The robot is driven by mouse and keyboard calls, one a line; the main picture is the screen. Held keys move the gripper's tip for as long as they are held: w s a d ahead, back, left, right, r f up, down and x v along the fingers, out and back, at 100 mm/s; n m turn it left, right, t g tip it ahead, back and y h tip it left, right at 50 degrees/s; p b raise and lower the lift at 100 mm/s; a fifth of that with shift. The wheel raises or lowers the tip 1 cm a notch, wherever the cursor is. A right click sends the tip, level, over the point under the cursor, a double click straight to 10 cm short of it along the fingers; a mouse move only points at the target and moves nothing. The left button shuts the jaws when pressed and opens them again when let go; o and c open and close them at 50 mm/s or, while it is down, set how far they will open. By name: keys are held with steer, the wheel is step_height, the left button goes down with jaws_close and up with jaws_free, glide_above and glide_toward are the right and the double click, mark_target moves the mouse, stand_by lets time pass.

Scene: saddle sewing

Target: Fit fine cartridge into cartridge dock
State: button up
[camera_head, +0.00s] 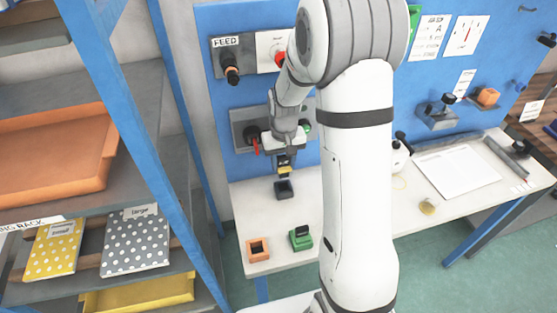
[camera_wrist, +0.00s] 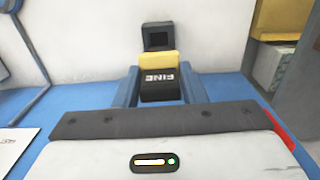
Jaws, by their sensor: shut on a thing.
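My gripper (camera_head: 285,158) points down over the white table and is shut on the fine cartridge (camera_head: 285,170). In the wrist view the cartridge (camera_wrist: 160,84) is a black block with a yellow end and the word FINE, between the two blue-grey fingers (camera_wrist: 160,88). The cartridge dock seems to be the dark, square, open-topped box (camera_head: 284,190) on the table just below the cartridge. It also shows in the wrist view (camera_wrist: 158,36), just beyond the yellow end. The cartridge appears above the dock and outside it; the exact gap is hard to tell.
An orange open box (camera_head: 257,249) and a green block with a dark top (camera_head: 301,238) stand at the table's front. The blue panel (camera_head: 222,105) with knobs rises behind my gripper. A blue-framed rack (camera_head: 130,120) stands at left. My arm hides the table's middle.

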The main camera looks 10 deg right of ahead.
steer(key=shift+d+f+b, duration=0.15)
steer(key=shift+f+b, duration=0.9)
steer(key=shift+f, duration=0.1)
steer(key=shift+f+b, duration=1.1)
steer(key=shift+f, duration=0.3)
steer(key=shift+s+f+b, duration=0.1)
steer(key=shift+f+b, duration=1.75)
steer(key=shift+f, duration=0.15)
steer(key=o, duration=1)
steer(key=shift+o, duration=0.8)
step_height(320, 180, up, 7)
steer(key=shift+f+b, duration=0.1)
steer(key=shift+b, duration=0.25)
steer(key=shift+r, duration=0.5)
